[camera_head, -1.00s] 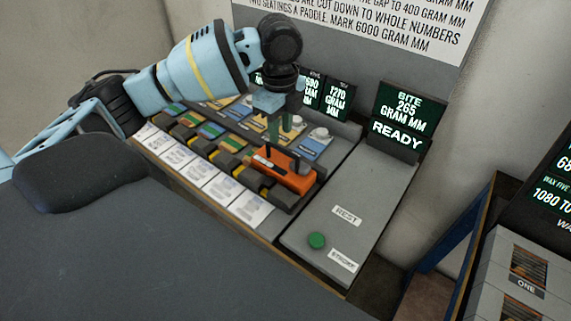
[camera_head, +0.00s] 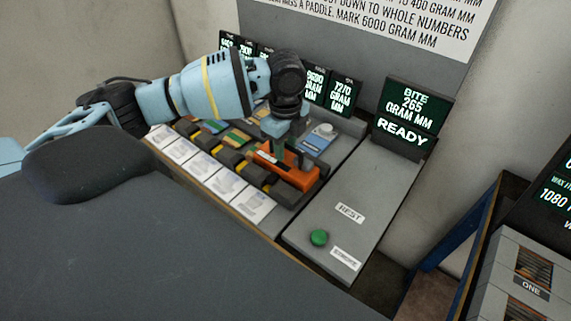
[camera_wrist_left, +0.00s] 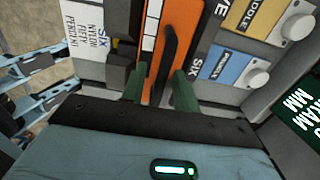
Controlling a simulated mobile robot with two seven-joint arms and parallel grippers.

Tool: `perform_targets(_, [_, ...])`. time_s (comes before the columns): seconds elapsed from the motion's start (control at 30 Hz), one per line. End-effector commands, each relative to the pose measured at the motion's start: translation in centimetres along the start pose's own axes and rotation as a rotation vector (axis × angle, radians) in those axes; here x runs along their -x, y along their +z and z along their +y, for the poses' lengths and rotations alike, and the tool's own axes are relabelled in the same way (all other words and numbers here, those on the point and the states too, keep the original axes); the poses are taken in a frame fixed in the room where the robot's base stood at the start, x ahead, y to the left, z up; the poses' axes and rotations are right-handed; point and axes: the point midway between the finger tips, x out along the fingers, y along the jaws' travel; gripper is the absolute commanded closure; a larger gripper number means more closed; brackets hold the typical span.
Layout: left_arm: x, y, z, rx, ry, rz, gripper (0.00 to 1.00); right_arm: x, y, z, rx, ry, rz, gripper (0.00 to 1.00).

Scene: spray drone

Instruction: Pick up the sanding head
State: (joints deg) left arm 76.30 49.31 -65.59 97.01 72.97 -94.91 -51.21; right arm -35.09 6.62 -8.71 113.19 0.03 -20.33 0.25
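The sanding head, an orange block (camera_head: 300,178) with a dark upright handle, sits at the right end of the row of dark holders. It also shows in the wrist view (camera_wrist_left: 186,22), with its black handle (camera_wrist_left: 169,55) running along it. My left gripper (camera_head: 289,158) is down over the orange block. In the wrist view the green fingers of my left gripper (camera_wrist_left: 159,88) stand apart on either side of the handle, with a gap to it visible. My right gripper does not show.
White printed cards (camera_head: 203,173) line the bench's front edge. Blue and yellow plates with white knobs (camera_head: 325,130) stand behind. A grey panel (camera_head: 365,190) with a green button (camera_head: 319,237) is clear on the right. A READY display (camera_head: 405,115) stands at its back.

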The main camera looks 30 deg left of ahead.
Motion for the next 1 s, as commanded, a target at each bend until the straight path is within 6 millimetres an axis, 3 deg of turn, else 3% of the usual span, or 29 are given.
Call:
perform_targets(0.13, [0.04,0.02,0.00,0.001,0.000,0.000,0.72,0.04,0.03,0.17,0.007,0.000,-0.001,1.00])
perform_targets(0.37, [0.06,0.03,0.00,0.001,0.000,0.000,1.00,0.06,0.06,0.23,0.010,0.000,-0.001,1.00])
perform_targets(1.0, [0.08,0.03,0.00,0.001,0.000,-0.001,1.00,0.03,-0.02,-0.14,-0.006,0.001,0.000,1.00])
